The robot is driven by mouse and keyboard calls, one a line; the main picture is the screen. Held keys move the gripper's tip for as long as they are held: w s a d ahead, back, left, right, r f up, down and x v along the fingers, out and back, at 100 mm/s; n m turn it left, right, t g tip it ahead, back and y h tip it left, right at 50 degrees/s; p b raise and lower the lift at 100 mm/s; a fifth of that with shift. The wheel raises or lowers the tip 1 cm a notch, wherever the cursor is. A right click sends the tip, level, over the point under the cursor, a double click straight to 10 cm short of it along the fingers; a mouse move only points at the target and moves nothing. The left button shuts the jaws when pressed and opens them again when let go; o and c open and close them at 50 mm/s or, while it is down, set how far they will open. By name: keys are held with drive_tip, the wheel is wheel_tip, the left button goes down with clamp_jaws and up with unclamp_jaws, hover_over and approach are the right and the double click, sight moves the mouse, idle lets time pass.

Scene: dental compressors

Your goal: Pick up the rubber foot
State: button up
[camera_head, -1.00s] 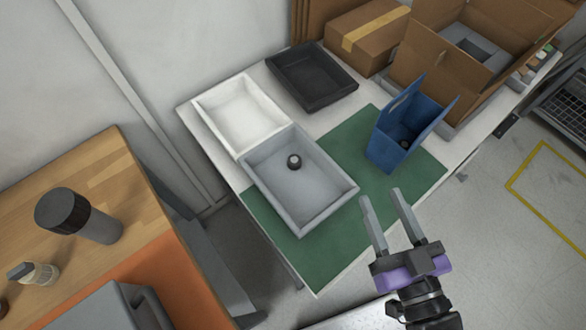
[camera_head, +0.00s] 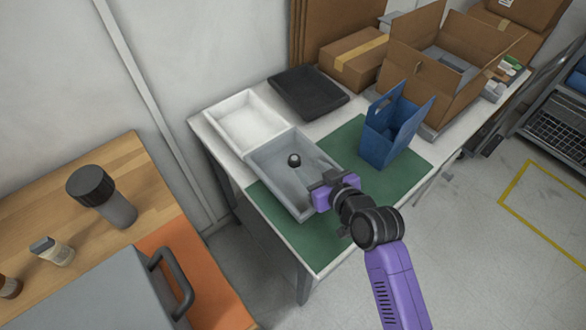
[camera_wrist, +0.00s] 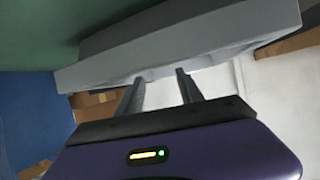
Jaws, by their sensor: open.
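The rubber foot (camera_head: 294,160) looks like a small dark round piece with a lighter grey top. It sits on the floor of the grey tray (camera_head: 264,182), toward its far end. My gripper (camera_head: 318,180) is at the tray's right side, apart from the foot, to its right and nearer the camera. In the wrist view its two fingers (camera_wrist: 161,88) are spread with nothing seen between them, and they point toward the grey tray's wall (camera_wrist: 180,42). The foot does not show in the wrist view. The gripper covers part of the tray's right wall in the head view.
A white tray (camera_head: 246,121) adjoins the grey one, with a black tray (camera_head: 308,92) behind. A blue open-topped holder (camera_head: 386,141) stands to the right on the green mat (camera_head: 412,166). Cardboard boxes (camera_head: 352,62) fill the back. The mat's front (camera_head: 300,237) is clear.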

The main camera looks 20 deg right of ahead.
sight(297, 161)
drive_tip(key=shift+f, duration=0.2)
drive_tip(key=shift+a+p+x, duration=0.15)
drive_tip(key=shift+p+x, duration=0.1)
drive_tip(key=shift+x, duration=1.65)
drive_tip(key=shift+a+p+x, duration=0.15)
drive_tip(key=shift+p+x, duration=0.1)
drive_tip(key=shift+x, duration=1.65)
clamp_jaws()
